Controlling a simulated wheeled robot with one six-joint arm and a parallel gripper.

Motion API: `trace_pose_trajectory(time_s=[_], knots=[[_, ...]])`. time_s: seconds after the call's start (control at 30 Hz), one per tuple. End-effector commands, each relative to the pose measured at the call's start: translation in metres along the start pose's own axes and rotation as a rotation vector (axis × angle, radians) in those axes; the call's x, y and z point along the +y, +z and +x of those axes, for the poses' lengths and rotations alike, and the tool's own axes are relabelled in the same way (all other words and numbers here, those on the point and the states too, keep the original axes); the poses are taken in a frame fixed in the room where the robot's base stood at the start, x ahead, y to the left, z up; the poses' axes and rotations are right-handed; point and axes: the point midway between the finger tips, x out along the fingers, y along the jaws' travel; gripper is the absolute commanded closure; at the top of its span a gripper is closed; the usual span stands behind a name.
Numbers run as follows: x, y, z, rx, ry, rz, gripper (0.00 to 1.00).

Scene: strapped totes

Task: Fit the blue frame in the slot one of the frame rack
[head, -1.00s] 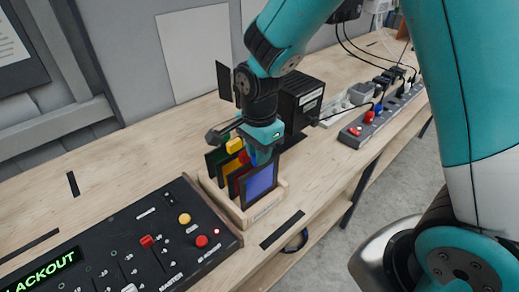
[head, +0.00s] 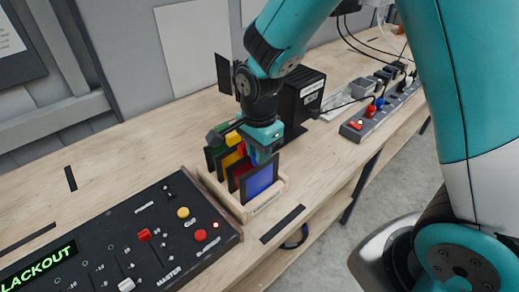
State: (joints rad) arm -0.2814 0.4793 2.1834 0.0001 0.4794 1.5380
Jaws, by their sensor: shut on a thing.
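The blue frame (head: 260,182) is a dark-edged square with a blue panel, upright at the front end of the wooden frame rack (head: 268,207). My gripper (head: 264,152) is above it, shut on its top edge by the blue tab. The lower edge of the blue frame meets the rack's front part. I cannot tell whether it sits fully down in a slot. Behind it in the rack stand a red frame (head: 237,175), a yellow frame and a green frame, partly hidden by one another and by my gripper.
A black control desk (head: 130,250) with buttons and sliders lies left of the rack. A black box (head: 304,105) stands close behind my gripper, and a power strip (head: 372,120) with plugs lies at the right. The table's front edge is close to the rack.

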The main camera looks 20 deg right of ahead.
Motion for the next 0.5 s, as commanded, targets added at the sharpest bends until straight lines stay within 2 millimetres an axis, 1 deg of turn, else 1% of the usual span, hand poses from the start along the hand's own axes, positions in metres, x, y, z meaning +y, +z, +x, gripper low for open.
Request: trace_pose_trajectory(time_s=[0.3,0.33,0.43,0.47,0.5], knots=[[0.0000,0.0000,0.0017,0.000,0.000,0.000,1.00],[0.0000,0.0000,0.0017,0.000,0.000,0.000,0.79],[-0.0001,0.0000,0.0016,0.000,0.000,0.000,0.56],[-0.0001,0.0000,0.0016,0.000,0.000,0.000,0.52],[-0.0001,0.0000,0.0016,0.000,0.000,0.000,0.52]])
